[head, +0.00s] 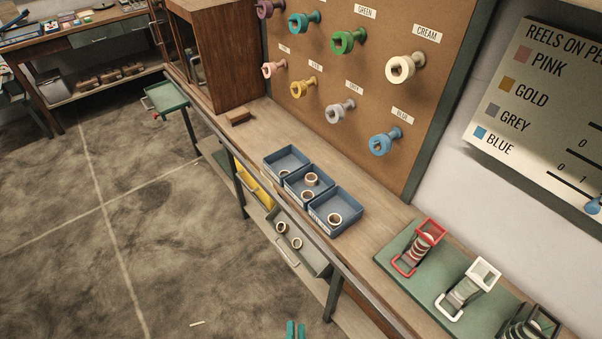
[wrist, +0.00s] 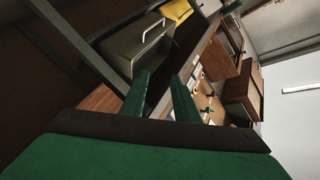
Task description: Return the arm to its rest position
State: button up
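My gripper (head: 295,329) shows only as two teal fingertips at the bottom edge of the head view, over the floor in front of the bench. In the wrist view its two green fingers (wrist: 160,98) stand apart with nothing between them. The rest of my arm is out of the head view. The gripper is clear of the bench and touches nothing that I can see.
The wooden bench (head: 254,148) carries blue trays (head: 326,222) with tape rolls and a green board (head: 398,251) with winders. An open drawer (head: 304,250) juts from its front. Coloured reels hang on a pegboard (head: 327,32). The floor (head: 130,230) at left is mostly clear.

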jog(key=s+r+n+g, duration=0.1)
jog(key=s+r+n, duration=0.3)
jog(key=s+r, duration=0.3)
jog(key=s+d+r+n+g, duration=0.1)
jog(key=s+r+n, duration=0.4)
jog(key=r, duration=1.1)
jog(key=shift+s+d+r+h, duration=0.25)
jog(key=shift+s+h, duration=0.05)
jog(key=shift+s, duration=0.7)
jog(key=shift+w, duration=0.1)
